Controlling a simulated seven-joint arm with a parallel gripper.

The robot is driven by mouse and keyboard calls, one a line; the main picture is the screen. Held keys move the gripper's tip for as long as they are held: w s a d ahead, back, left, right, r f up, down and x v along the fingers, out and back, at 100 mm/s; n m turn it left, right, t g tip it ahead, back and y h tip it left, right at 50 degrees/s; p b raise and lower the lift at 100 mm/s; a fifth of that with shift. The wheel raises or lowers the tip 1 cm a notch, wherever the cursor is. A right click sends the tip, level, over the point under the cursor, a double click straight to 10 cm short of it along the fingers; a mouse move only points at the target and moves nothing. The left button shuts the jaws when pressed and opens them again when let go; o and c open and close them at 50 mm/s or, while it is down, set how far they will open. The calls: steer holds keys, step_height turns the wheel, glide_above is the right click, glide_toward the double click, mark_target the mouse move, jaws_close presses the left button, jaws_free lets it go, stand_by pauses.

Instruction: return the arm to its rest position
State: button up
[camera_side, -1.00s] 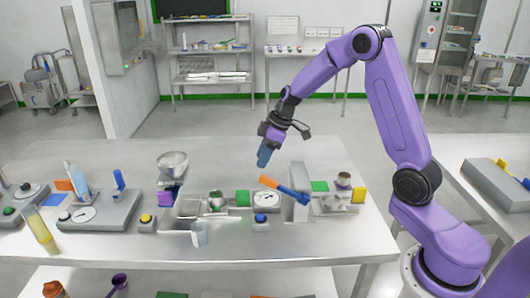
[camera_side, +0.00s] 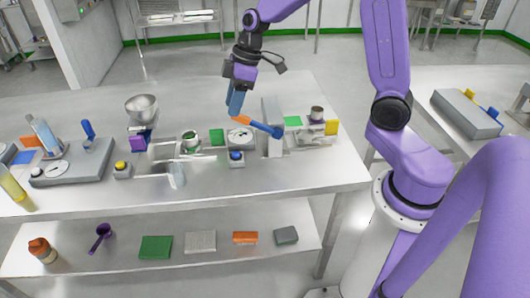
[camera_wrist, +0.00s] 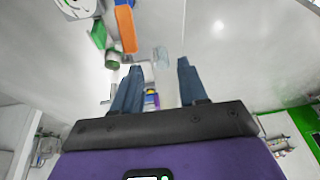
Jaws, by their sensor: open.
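My gripper (camera_side: 234,105) hangs from my purple arm above the steel bench (camera_side: 300,180), fingers pointing down. In the side view it shows near the orange-and-blue tool (camera_side: 257,124); the height gap is hard to judge. In the wrist view my gripper (camera_wrist: 157,64) shows two blue fingers standing well apart, with nothing held between them. Past the fingertips lie an orange bar (camera_wrist: 126,28), a green block (camera_wrist: 99,34) and a small green jar (camera_wrist: 112,60).
A grey upright block (camera_side: 272,110) stands by the tool. A metal bowl (camera_side: 142,108), scale and bottles fill the left bench. A lower shelf (camera_side: 120,270) holds several blocks. Another table (camera_side: 440,125) stands right. The bench's front right is clear.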

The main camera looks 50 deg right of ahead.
steer(key=s+a+r+n+g+h, duration=0.1)
steer(key=s+a, duration=0.2)
steer(key=s, duration=0.5)
steer(key=s+a+r+g, duration=0.1)
steer(key=s+a, duration=0.1)
steer(key=s, duration=0.5)
steer(key=s+d+n+h, duration=0.1)
steer(key=s+d+h, duration=0.1)
steer(key=s, duration=1.2)
steer(key=shift+d+f+n, duration=0.25)
steer(key=shift+d+n, duration=0.05)
steer(key=shift+d, duration=0.5)
